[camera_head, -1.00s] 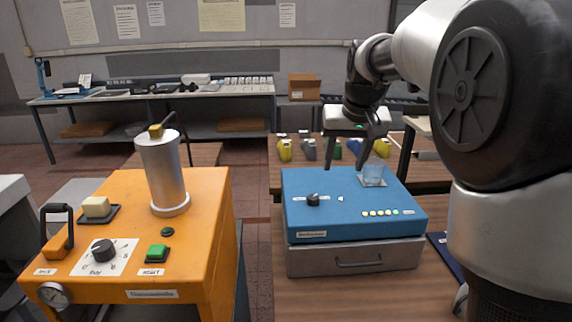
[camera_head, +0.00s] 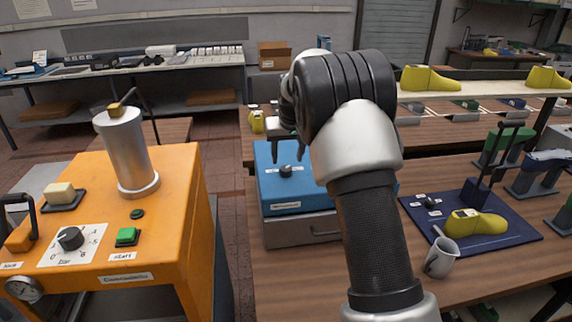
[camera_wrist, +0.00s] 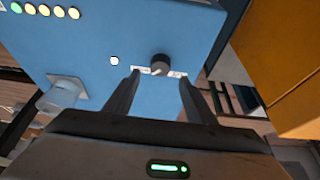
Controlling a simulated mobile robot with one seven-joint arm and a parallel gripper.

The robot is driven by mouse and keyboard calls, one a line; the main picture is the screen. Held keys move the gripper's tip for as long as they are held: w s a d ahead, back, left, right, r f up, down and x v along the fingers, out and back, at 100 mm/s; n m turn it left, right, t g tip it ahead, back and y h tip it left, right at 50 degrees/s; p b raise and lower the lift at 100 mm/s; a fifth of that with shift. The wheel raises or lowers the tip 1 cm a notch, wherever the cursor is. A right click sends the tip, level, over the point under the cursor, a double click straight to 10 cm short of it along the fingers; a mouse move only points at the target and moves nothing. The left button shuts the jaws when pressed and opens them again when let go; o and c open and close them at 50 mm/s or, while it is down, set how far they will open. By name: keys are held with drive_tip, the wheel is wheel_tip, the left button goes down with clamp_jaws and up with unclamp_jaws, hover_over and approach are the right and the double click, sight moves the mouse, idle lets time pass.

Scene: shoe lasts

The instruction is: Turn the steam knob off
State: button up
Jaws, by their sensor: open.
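The blue box (camera_head: 272,217) stands on the wooden table, with a black knob (camera_head: 286,171) on its top. In the wrist view the same black knob (camera_wrist: 160,63) has a white label strip (camera_wrist: 176,73) under it. My gripper (camera_wrist: 157,85) is open above the blue box, and the knob shows between and just beyond its two fingers. I cannot tell the gap between fingers and knob. In the head view my gripper (camera_head: 290,150) is partly hidden by my arm. The label text is too small to read.
An orange machine (camera_head: 180,215) with a metal cylinder (camera_head: 127,150), a dial knob (camera_head: 70,238) and a green button (camera_head: 127,236) stands at left. At right are a blue mat (camera_head: 520,236), a yellow last (camera_head: 480,223) and a mug (camera_head: 441,257).

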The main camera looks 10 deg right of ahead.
sight(286, 168)
drive_tip(key=shift+x, duration=2.8)
drive_tip(key=c, duration=1)
drive_tip(key=shift+c, duration=0.2)
